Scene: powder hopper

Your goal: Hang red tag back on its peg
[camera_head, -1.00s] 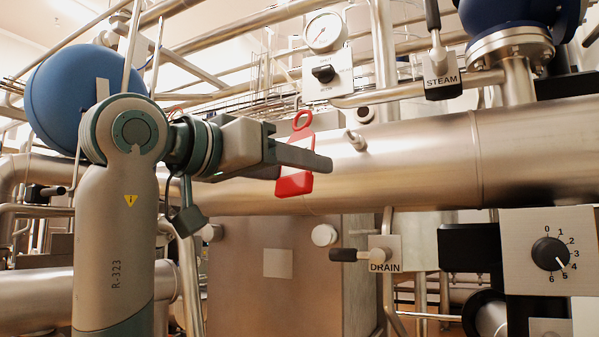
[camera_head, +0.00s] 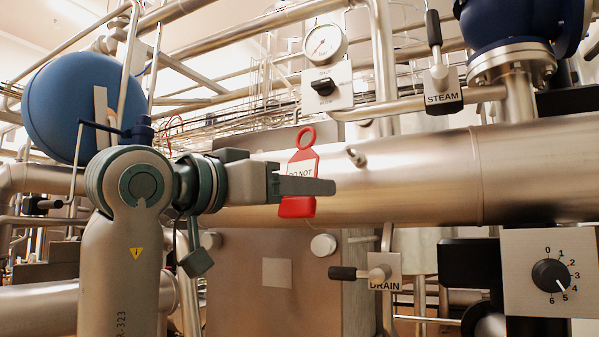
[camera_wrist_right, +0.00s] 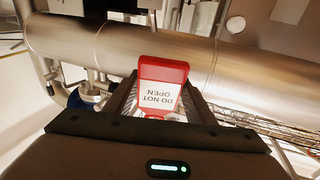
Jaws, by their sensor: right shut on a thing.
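The red tag (camera_head: 302,205) has a ring at its top and a white label; "DO NOT" shows above the finger. It hangs nearly upright in my right gripper (camera_head: 308,186), whose arm stands at the left of the head view. The right wrist view shows the tag (camera_wrist_right: 163,85) between the fingers, with "DO NOT OPEN" upside down. A short metal peg (camera_head: 356,156) sticks out of the large pipe, right of the tag's ring and slightly lower. The ring is apart from it in the picture; the depth gap is unclear. My left gripper is not in view.
The large steel pipe (camera_head: 420,180) runs across behind the tag. A gauge (camera_head: 324,43) and switch box (camera_head: 326,87) are above. The STEAM handle (camera_head: 438,75) is upper right, the DRAIN handle (camera_head: 365,273) below. A dial panel (camera_head: 550,275) is at the right.

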